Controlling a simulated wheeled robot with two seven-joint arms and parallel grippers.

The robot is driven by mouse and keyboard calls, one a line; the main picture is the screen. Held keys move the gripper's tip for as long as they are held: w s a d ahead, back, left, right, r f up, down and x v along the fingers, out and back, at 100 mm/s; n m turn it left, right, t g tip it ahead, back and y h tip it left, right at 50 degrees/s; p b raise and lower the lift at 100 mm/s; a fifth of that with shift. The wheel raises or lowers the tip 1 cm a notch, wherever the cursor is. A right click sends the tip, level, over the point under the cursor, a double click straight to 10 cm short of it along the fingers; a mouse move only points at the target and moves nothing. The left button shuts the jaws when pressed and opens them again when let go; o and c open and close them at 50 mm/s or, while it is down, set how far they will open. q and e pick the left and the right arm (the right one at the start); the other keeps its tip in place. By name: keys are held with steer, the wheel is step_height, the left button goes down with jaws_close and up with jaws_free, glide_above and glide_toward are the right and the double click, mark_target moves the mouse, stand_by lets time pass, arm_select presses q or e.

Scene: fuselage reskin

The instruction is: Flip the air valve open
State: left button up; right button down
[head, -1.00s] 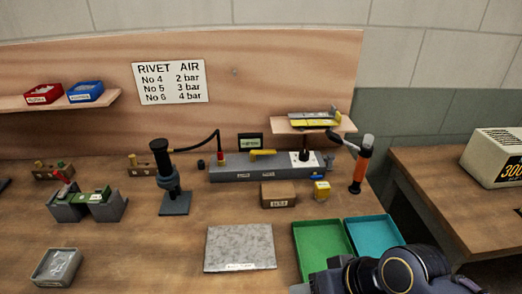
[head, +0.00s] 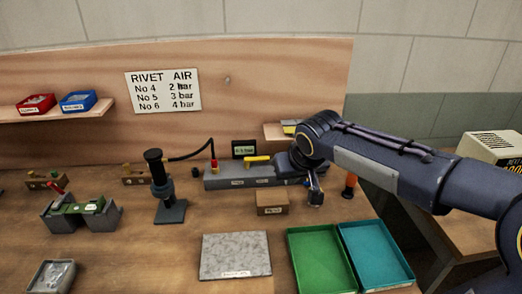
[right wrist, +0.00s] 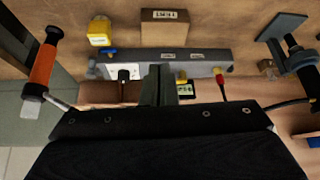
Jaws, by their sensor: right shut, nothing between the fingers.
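A long grey air unit (head: 235,177) stands at the back of the bench and also shows in the right wrist view (right wrist: 208,61). A yellow lever (head: 257,160) lies along its top; I cannot tell for sure whether it is the air valve. In the right wrist view the yellow part (right wrist: 182,76) is partly hidden behind my fingers. A small blue part (right wrist: 108,53) shows at the unit's other end. My right gripper (head: 315,196) is at the unit's right end, shut and empty. Its fingers (right wrist: 158,85) point toward the unit; contact is unclear. My left gripper is out of view.
A cardboard box (head: 271,203) stands in front of the unit. A yellow block (right wrist: 100,31) and an orange-handled tool (right wrist: 42,65) are close to my right gripper. Green (head: 320,258) and teal (head: 376,255) trays lie nearer. A dark hose (head: 190,155) runs to the unit's left end.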

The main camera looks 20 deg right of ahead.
steer(key=w+d+f+m+t+h+p, duration=0.1)
steer(key=w+f, duration=0.2)
steer(key=w, duration=1.8)
steer(key=shift+w+d+m+h, duration=0.2)
steer(key=shift+m+h, duration=0.1)
steer(key=p+x, duration=0.3)
steer(key=x, duration=0.7)
steer(key=shift+w+r, duration=0.1)
steer(key=shift+w, duration=0.05)
